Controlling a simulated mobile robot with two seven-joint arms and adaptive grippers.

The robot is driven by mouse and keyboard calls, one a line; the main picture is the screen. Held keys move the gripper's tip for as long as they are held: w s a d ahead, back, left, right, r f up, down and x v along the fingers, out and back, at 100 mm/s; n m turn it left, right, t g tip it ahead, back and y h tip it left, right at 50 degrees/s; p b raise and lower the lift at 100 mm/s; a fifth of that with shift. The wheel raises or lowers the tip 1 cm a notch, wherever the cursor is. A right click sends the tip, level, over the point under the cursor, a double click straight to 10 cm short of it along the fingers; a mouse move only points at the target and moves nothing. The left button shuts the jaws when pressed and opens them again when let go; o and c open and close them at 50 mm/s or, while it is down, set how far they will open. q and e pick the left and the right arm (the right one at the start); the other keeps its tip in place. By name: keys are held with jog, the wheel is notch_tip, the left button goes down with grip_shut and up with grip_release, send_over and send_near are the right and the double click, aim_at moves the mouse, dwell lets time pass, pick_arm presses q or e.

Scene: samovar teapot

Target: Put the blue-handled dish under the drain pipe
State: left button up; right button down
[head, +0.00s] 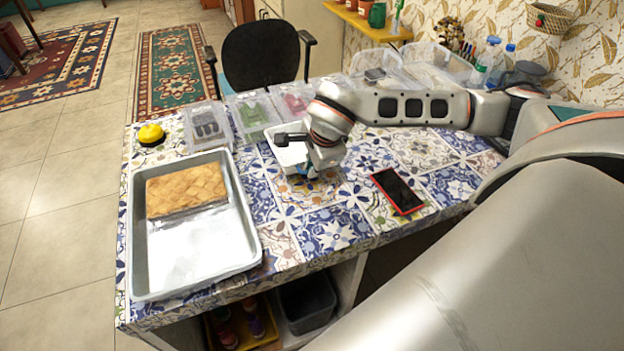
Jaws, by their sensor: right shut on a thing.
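The blue-handled dish (285,154) is a white, square-sided dish in the middle of the tiled tabletop. A small bit of blue shows at its near right side, by my right gripper (308,172). My right gripper comes in from the right, points down and is shut on the dish at the blue handle. The gripper and wrist hide the dish's right part and most of the handle. Whether the dish touches the table or is slightly lifted, I cannot tell. I see no drain pipe in this view. My left gripper is not in view.
A large white tray (140,255) with a flat brown pastry (186,190) fills the table's left side. A red-edged phone (397,191) lies right of the gripper. Clear bins (208,126) line the back edge. A yellow round object (151,134) sits back left. Front-middle tiles are clear.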

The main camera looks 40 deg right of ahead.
notch_tip(320, 180, down, 4)
jog(key=shift+f, duration=0.1)
jog(key=c, duration=2.2)
grip_release()
